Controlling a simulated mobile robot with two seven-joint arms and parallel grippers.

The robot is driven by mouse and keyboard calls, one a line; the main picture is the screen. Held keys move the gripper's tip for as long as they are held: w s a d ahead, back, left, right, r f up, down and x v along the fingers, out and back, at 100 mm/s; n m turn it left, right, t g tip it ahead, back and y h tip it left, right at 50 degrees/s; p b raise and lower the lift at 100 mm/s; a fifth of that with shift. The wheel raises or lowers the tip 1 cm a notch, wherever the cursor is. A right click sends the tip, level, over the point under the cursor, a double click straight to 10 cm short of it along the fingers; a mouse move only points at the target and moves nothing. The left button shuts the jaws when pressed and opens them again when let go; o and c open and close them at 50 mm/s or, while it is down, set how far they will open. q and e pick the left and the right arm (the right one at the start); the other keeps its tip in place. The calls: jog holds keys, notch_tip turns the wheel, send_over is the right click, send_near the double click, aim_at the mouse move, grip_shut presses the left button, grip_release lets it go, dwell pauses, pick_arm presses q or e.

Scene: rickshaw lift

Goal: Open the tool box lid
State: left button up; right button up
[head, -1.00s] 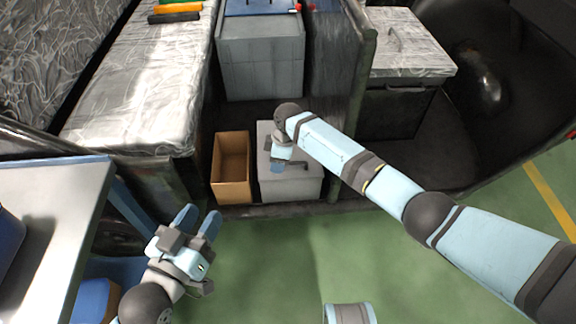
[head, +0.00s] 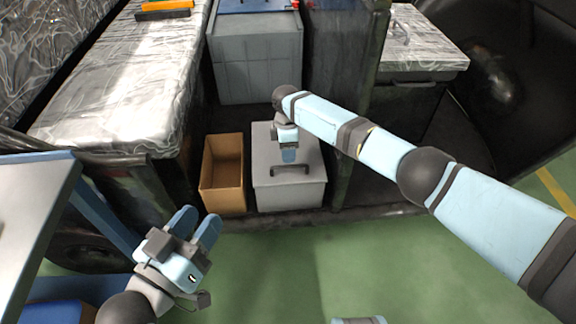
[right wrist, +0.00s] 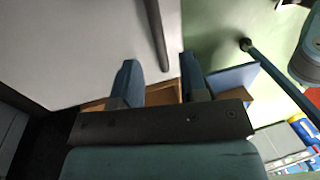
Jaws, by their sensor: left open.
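The tool box (head: 305,195) is a light grey box on the dark cart floor, with its lid shut. A dark handle (head: 290,169) sits near the front of its lid. My right gripper (head: 289,156) is over the lid, just behind the handle in the head view. In the right wrist view my right gripper (right wrist: 158,62) has its fingers apart, with nothing between them. The dark handle bar (right wrist: 158,38) shows ahead of that gap. I cannot tell whether they touch. My left gripper (head: 196,220) is open and empty over the green floor, left of the box.
An open brown box (head: 222,180) stands directly left of the tool box. A large grey container (head: 258,65) is behind. A wrapped bench (head: 120,95) is at the left, and a wrapped lid (head: 425,45) at the right. The green floor (head: 270,265) in front is clear.

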jog(key=shift+s+f+b, duration=0.2)
jog(key=shift+f+b, duration=0.05)
jog(key=shift+f, duration=0.75)
jog(key=shift+s+f+b, duration=0.2)
jog(key=shift+f+b, duration=0.05)
jog(key=shift+f, duration=0.7)
pick_arm(q)
notch_tip(320, 180, down, 2)
jog(key=shift+d+f+g, duration=0.1)
jog(key=shift+f+g, duration=0.05)
jog(key=shift+g, duration=0.25)
pick_arm(e)
grip_shut()
